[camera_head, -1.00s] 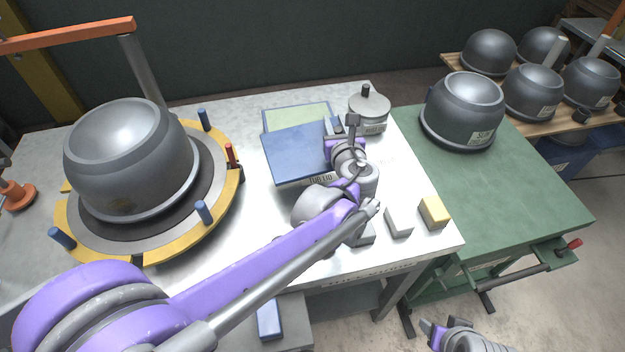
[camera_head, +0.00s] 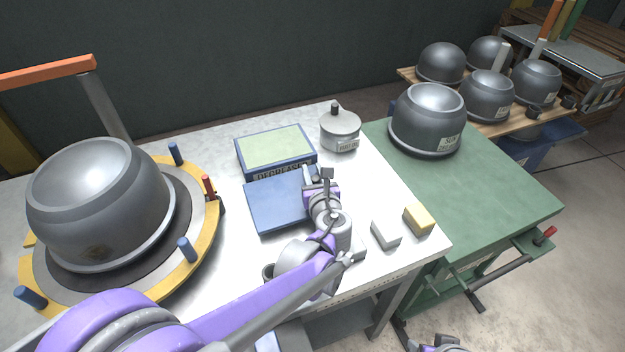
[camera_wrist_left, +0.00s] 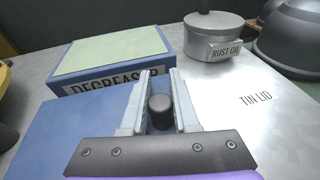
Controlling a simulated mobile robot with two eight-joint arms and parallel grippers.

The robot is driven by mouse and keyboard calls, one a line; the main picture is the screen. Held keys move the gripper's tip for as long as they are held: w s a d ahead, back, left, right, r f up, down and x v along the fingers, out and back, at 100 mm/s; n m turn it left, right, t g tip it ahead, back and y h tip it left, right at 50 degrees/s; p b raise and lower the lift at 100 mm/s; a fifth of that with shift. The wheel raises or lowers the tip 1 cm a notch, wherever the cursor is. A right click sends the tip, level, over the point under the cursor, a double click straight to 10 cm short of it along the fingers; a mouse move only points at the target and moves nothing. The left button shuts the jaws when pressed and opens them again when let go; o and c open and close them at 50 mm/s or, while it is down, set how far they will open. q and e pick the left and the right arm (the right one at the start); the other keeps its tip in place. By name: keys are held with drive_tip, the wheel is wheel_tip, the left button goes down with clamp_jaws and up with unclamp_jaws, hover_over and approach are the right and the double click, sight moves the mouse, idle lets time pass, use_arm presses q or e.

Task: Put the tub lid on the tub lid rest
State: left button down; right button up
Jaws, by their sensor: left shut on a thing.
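The tub lid (camera_head: 272,206) is a flat blue plate in front of the open tub (camera_head: 276,152), which is blue with a pale green inside and a DEGREASER label. My left gripper (camera_head: 318,183) is over the lid's right part. In the left wrist view its fingers (camera_wrist_left: 159,102) are shut on the lid's dark round knob (camera_wrist_left: 160,114), and the lid (camera_wrist_left: 35,125) spreads out below. The lid is over or on the steel table; I cannot tell whether it touches. The tub lid rest is not visible, likely covered by the lid and arm. My right arm barely shows at the bottom edge.
A grey RUST OIL tin (camera_head: 340,132) stands right of the tub. A grey block (camera_head: 385,234) and a yellow block (camera_head: 418,219) sit near the table's right edge. A large dark dome (camera_head: 100,200) on a yellow ring fixture fills the left. A TIN LID label (camera_wrist_left: 256,99) marks bare table.

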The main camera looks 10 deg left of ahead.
use_arm(q)
drive_tip(key=shift+f, duration=1.25)
drive_tip(key=shift+f+b, duration=0.15)
drive_tip(key=shift+b, duration=0.15)
drive_tip(key=c, duration=0.7)
unclamp_jaws()
drive_tip(key=shift+o, duration=0.2)
drive_tip(key=shift+s+d+r, duration=0.15)
drive_tip(key=shift+s+r, duration=0.05)
drive_tip(key=shift+r, duration=0.05)
drive_tip(key=p+v, duration=0.1)
drive_tip(key=v, duration=1)
drive_tip(key=shift+s, duration=0.25)
